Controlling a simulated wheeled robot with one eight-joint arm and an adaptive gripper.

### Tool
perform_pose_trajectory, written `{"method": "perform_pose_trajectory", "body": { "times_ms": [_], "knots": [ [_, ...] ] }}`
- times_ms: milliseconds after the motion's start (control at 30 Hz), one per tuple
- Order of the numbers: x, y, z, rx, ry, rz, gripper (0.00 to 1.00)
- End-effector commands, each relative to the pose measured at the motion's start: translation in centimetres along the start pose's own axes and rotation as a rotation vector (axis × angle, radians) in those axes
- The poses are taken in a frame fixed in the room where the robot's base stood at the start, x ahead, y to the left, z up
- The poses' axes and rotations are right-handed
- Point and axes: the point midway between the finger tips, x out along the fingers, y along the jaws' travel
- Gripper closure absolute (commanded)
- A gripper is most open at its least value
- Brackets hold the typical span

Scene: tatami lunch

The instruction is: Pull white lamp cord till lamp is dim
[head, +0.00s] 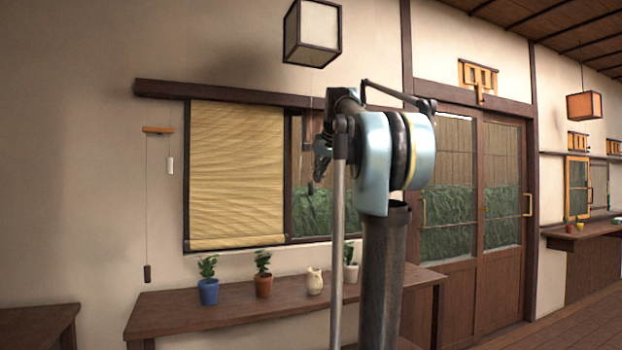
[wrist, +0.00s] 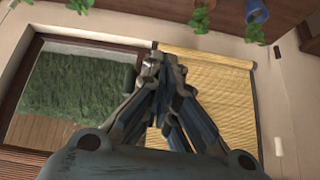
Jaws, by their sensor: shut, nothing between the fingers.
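The white lamp (head: 318,24), a box with a dark frame and pale panels, hangs at the top of the head view. Its panels look cream, with no strong glow. A thin cord (head: 311,92) hangs below it in front of the window; its lower end is hard to make out beside my gripper. My gripper (head: 320,172) is below the lamp, partly hidden by my arm. In the wrist view my gripper (wrist: 157,62) has its fingers together with nothing visible between them. I cannot tell whether it touches the cord.
A tan blind (head: 236,170) covers the window's left half. Left of it, a white pull (head: 170,165) and a dark pull (head: 147,273) hang on cords. A wooden bench (head: 200,312) holds several pots. An orange lamp (head: 584,105) hangs far right.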

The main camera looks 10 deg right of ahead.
Motion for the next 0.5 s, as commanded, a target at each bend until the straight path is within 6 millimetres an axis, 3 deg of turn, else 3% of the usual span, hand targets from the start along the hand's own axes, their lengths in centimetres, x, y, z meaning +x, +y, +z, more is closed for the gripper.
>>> {"method": "perform_pose_trajectory", "body": {
  "times_ms": [200,500],
  "knots": [
    [-1.4,1.2,-5.0,-0.013,0.047,0.002,1.0],
    [-2.9,2.6,-10.9,-0.034,0.108,0.006,1.0]
  ]
}}
